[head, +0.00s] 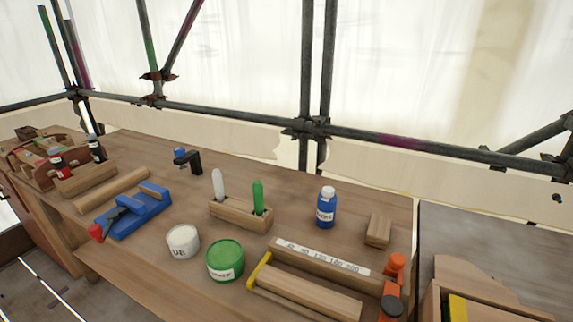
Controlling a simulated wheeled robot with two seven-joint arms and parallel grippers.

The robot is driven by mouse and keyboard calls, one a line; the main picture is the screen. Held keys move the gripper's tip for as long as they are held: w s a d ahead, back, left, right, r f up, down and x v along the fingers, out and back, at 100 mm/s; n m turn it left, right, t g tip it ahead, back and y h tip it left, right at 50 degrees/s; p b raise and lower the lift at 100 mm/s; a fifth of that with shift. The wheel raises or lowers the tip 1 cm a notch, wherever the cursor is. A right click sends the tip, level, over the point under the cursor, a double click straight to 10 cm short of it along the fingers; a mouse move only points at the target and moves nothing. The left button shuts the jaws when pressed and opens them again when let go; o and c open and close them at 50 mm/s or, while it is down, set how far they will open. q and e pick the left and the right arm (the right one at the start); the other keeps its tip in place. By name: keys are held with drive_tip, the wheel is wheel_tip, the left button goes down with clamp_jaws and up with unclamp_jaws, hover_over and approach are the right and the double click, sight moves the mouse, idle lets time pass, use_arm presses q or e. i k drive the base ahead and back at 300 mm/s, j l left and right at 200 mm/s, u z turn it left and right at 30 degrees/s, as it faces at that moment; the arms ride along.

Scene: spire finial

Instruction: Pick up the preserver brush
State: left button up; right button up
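Two brushes stand upright in a small wooden holder (240,216) on the workbench, with only their handles showing. The green-handled one (258,196) is at the right and matches the green tin, so I take it as the preserver brush. The white-handled one (218,184) is at the left. Their bristles are hidden in the holder. The green tin (225,261) stands in front of the holder, its label only partly legible. Neither of my grippers is in the head view.
A white tin (183,242) stands left of the green tin. A blue bottle (326,209) and a small wood block (378,231) are to the right. A labelled wooden piece (322,257) lies in front. A blue tool (133,211) lies left. Scaffold poles (305,80) rise behind the bench.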

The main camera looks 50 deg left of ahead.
sight(257, 186)
drive_tip(key=u, duration=1.7)
